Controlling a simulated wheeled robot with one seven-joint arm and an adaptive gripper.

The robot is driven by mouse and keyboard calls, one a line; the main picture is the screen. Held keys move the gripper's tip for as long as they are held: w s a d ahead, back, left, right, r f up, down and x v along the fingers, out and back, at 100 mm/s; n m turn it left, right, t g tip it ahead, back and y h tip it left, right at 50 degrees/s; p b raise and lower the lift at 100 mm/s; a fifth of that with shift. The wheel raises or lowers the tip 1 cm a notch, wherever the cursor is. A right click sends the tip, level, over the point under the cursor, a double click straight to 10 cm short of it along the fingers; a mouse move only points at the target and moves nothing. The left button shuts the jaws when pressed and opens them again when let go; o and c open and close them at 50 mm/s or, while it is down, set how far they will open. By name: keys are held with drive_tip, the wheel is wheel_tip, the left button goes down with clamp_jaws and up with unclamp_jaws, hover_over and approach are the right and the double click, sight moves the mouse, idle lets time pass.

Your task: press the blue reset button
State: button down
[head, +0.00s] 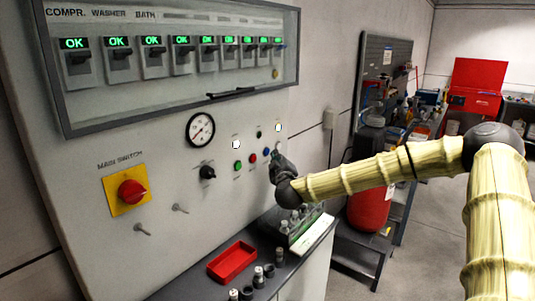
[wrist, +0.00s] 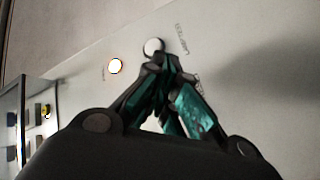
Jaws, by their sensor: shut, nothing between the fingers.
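Above the buttons are a lit lamp (head: 236,144), another lamp (head: 278,127) and a gauge (head: 200,129). A black knob (head: 207,172) and the red main switch (head: 131,191) are further left. Below, a bench holds a red tray (head: 232,262) and bottles (head: 300,218).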

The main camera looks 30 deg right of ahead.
drive_tip(key=shift+w, duration=0.1)
drive_tip(key=shift+w+a, duration=0.2)
drive_tip(key=shift+w, duration=0.1)
drive_tip(key=shift+w+a+p, duration=0.15)
drive_tip(key=shift+w+p, duration=0.2)
idle(1.1)
drive_tip(key=shift+s+r, duration=0.1)
drive_tip(key=shift+s, duration=0.05)
drive_tip(key=shift+s+d+p, duration=0.3)
drive_tip(key=shift+s+p, duration=0.25)
drive_tip(key=shift+s, duration=0.1)
drive_tip(key=shift+s+d+p, duration=0.3)
drive_tip(key=shift+s+p, duration=0.2)
drive_tip(key=shift+s, duration=0.25)
drive_tip(key=shift+s+d+p, duration=0.35)
drive_tip(key=shift+s+p, duration=0.1)
drive_tip(key=shift+s, duration=0.35)
drive_tip(key=shift+s+d+p, duration=0.3)
drive_tip(key=shift+s+p, duration=0.2)
drive_tip(key=shift+s, duration=0.25)
